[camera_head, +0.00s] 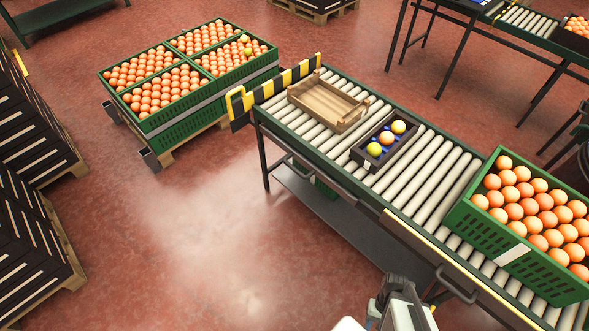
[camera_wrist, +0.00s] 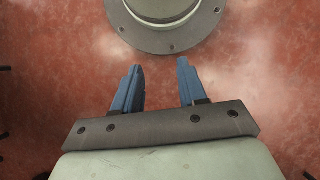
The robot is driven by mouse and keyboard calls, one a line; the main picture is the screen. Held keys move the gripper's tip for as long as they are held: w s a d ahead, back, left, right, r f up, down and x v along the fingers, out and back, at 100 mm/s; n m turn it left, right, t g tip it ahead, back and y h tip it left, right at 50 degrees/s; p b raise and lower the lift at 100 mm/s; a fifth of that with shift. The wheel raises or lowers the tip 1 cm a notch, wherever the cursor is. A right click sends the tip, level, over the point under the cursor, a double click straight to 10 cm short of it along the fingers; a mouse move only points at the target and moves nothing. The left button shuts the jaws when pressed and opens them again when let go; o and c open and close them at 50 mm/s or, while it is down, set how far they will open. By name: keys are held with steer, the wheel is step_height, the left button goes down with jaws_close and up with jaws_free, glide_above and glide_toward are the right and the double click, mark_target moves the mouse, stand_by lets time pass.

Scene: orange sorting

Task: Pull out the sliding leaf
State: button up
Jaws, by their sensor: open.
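The roller table (camera_head: 345,182) runs diagonally across the head view. A dark handle (camera_head: 459,285) sits on its near side at the lower right, below a yellow edge strip (camera_head: 420,236). A second handle (camera_head: 293,170) is on the same side, further left. I cannot tell for sure which part is the sliding leaf; no leaf clearly stands out from the table. In the wrist view, my gripper (camera_wrist: 160,64) has two blue fingers apart with nothing between them, above the red floor. My arm shows at the bottom of the head view; its fingertips cannot be made out there.
A green crate of oranges (camera_head: 515,257) stands on the rollers at right. A wooden tray (camera_head: 326,104) and a dark box with several fruits (camera_head: 365,158) stand further left. A grey lower shelf (camera_head: 335,217) lies below. Red floor (camera_head: 220,240) is clear left of the table.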

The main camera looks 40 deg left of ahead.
steer(key=s+a+r+n+t, duration=0.1)
steer(key=a+r+n+t, duration=0.4)
steer(key=a, duration=1.8)
steer(key=s+a+n+t, duration=0.1)
steer(key=a+n+t, duration=0.7)
steer(key=a, duration=1.5)
steer(key=t+y, duration=0.3)
steer(key=t, duration=0.5)
glide_toward(295, 168)
steer(key=shift+m, duration=0.3)
steer(key=w+f, duration=0.1)
steer(key=w, duration=0.2)
steer(key=w+f, duration=0.1)
steer(key=w, duration=0.5)
steer(key=shift+w+a+f, duration=0.15)
steer(key=shift+w+f, duration=0.25)
jaws_close()
